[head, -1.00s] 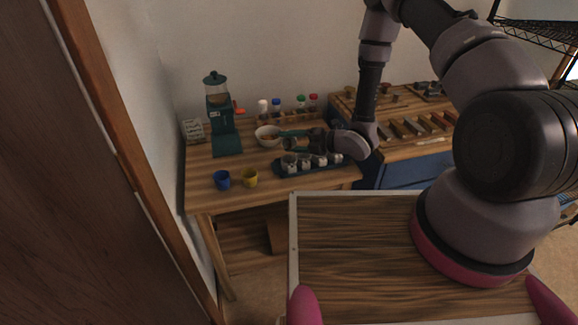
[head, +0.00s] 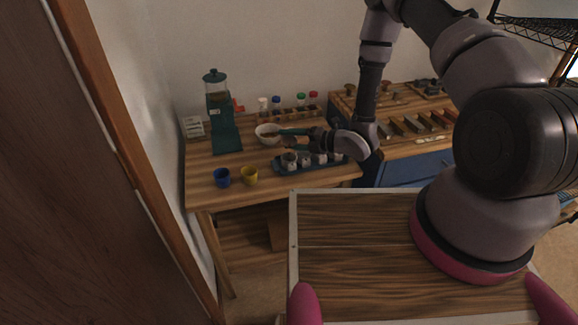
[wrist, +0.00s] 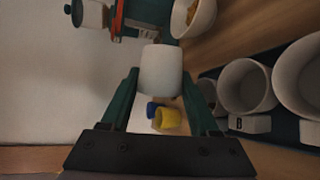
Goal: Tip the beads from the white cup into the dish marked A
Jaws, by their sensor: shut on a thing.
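My gripper (head: 288,141) is shut on the white cup (wrist: 161,70), which sits between its two green fingers in the wrist view. The cup's mouth and any beads inside are hidden there. In the head view the cup is small and dim between the fingertips. A dark blue tray (head: 283,171) under and just right of the gripper holds a row of white round dishes (head: 305,159). Two of these dishes show large at the right of the wrist view (wrist: 245,87), with white label blocks beside them.
A white bowl (head: 267,140) with orange-brown contents stands behind the gripper. A blue cup (head: 222,178) and a yellow cup (head: 250,176) stand at the front left. A teal grinder (head: 225,140) and capped bottles (head: 276,103) are at the back. The table's middle left is clear.

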